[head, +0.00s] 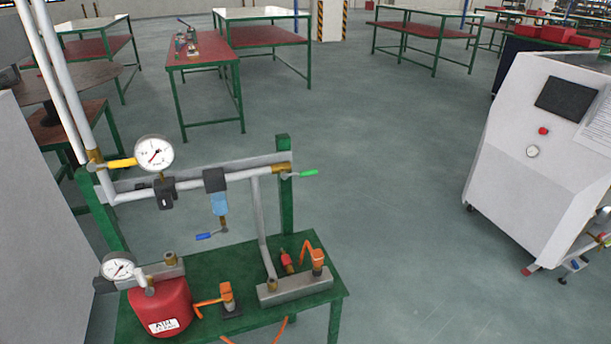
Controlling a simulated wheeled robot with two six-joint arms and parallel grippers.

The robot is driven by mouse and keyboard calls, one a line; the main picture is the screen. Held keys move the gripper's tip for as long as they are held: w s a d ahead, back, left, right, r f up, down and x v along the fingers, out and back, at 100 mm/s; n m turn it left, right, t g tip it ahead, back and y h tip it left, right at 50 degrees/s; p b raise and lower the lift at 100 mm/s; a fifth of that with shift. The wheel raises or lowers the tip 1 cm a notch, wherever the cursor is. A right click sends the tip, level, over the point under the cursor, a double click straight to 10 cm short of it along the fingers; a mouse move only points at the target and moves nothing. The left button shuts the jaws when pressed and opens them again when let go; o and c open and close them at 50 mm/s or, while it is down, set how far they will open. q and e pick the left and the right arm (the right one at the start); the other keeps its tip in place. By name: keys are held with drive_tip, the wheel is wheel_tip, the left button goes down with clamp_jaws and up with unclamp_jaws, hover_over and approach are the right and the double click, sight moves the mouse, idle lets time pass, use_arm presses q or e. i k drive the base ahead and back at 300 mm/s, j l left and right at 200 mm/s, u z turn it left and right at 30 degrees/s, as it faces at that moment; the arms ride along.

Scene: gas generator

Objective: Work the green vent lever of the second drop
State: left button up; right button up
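A green lever (302,173) sticks out to the right from a brass valve (281,170) at the right end of the grey horizontal pipe (235,177). The lever lies nearly in line with that pipe, beside a green post (286,205). A grey drop pipe (262,225) runs down from near the valve to a metal block (296,287) on the green bench. It is the only green lever that I can make out; no label shows which drop it belongs to. Neither of my grippers is in view.
A yellow lever (122,163), a gauge (153,152) and a blue lever (210,235) hang along the pipe. The green bench (215,262) holds a red tank (163,304) and orange handles (309,249). A white cabinet (530,140) stands right; floor between is clear.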

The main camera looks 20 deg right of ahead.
sight(301, 173)
drive_tip(key=i+l+u, duration=0.1)
drive_tip(key=l+u, duration=0.6)
drive_tip(key=u, duration=0.25)
drive_tip(key=l+u, duration=0.45)
